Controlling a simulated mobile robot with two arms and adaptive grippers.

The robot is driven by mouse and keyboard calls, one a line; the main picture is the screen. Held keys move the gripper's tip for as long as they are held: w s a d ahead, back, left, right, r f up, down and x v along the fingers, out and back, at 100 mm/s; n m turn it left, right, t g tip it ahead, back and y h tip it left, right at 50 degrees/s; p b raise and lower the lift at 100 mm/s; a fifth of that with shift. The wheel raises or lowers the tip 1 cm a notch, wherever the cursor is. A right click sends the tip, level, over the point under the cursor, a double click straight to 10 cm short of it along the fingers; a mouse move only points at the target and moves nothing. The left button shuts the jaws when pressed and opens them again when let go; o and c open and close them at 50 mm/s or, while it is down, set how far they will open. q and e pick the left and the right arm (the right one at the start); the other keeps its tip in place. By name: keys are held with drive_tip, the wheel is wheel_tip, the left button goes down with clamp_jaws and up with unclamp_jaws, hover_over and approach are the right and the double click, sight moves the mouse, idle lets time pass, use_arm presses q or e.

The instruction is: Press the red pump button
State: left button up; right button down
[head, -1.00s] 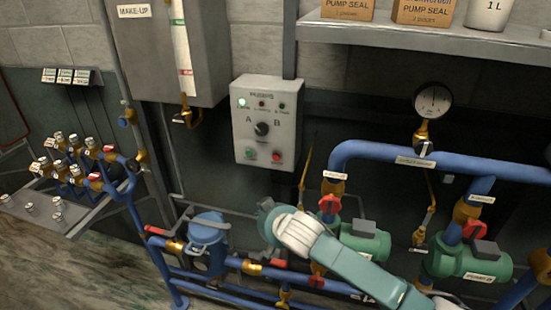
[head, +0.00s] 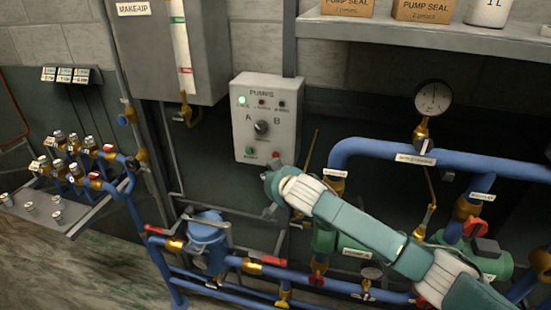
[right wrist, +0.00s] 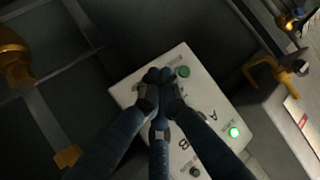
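The red pump button (head: 277,157) is at the lower right of the grey pump control box (head: 241,125) in the head view. My right gripper (head: 273,180) is just below and in front of the box's lower edge, close under the red button. In the right wrist view my right gripper (right wrist: 159,76) has its dark fingers drawn together, with nothing seen between them. Its tips are over the lower part of the box (right wrist: 205,88) and hide the red button there. I cannot tell whether they touch. My left gripper is not in view.
A green button (head: 250,153) sits left of the red one and shows in the wrist view (right wrist: 184,72). An A/B selector knob (head: 262,127) is above, with a lit green lamp (head: 242,101). Blue pipes (head: 400,151) and a filter (head: 207,240) lie around my arm.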

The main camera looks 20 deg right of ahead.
sight(276, 155)
drive_tip(key=w+d+b, duration=0.1)
drive_tip(key=w+d, duration=0.3)
drive_tip(key=w, duration=0.2)
drive_tip(key=shift+b, duration=0.4)
drive_tip(key=shift+w+d, duration=0.15)
idle(1.0)
drive_tip(key=shift+w+d, duration=0.15)
drive_tip(key=shift+w, duration=0.1)
drive_tip(key=shift+w+d, duration=0.3)
drive_tip(key=shift+w, duration=0.1)
idle(0.8)
idle(0.3)
drive_tip(key=shift+s+a+p, duration=0.5)
drive_tip(key=shift+s+p, duration=0.2)
drive_tip(key=shift+s, duration=0.05)
